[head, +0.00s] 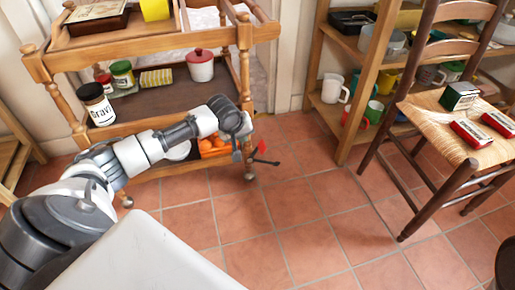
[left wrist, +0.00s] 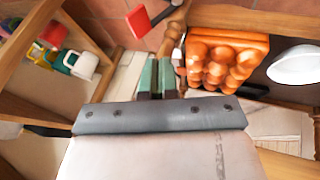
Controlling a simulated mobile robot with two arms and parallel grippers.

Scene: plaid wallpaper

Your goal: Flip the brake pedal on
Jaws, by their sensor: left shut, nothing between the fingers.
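The brake pedal (head: 262,146) is a small red piece with a dark lever, low by the right front leg of the wooden cart (head: 178,102). It also shows in the left wrist view (left wrist: 138,21) as a red block on a dark rod, beyond and a little left of my fingertips. My left gripper (head: 238,156) is shut and empty, pointing down beside the cart leg, left of the pedal and apart from it. Its green-padded fingers (left wrist: 157,76) are together in the left wrist view. My right gripper is not in view.
Orange items in a crate (left wrist: 253,42) sit on the cart's bottom shelf, close to my left gripper. A caster (head: 250,176) is under the leg. A wooden shelf unit (head: 325,113) and a chair (head: 425,115) stand to the right. Tiled floor between is clear.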

